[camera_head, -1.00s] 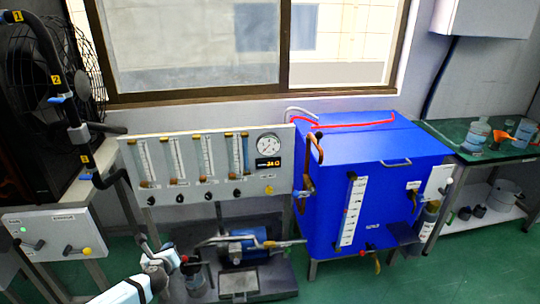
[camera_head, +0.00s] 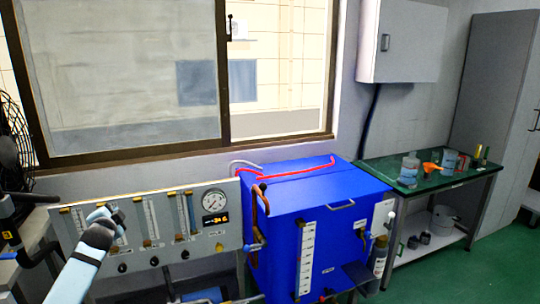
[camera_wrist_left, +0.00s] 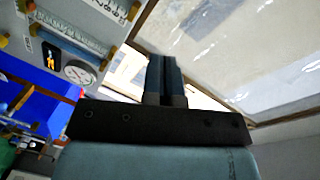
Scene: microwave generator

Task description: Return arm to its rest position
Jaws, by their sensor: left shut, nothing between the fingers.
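My left arm comes in from the lower left in the head view, with its gripper end (camera_head: 104,211) raised in front of the flowmeter panel (camera_head: 147,270). In the left wrist view the two dark fingers of my left gripper (camera_wrist_left: 166,62) lie together, with nothing between them. They point up towards the window and touch nothing visible. The wrist view is tilted, with the panel's gauge (camera_wrist_left: 79,72) at the left. My right gripper is in neither view.
A blue cabinet (camera_head: 285,218) with a red hose on top stands right of the panel. A green-topped table (camera_head: 440,182) carries bottles and an orange funnel. A wall box (camera_head: 402,40) hangs above. A black fan (camera_head: 12,150) is at the far left. Green floor is clear at the right.

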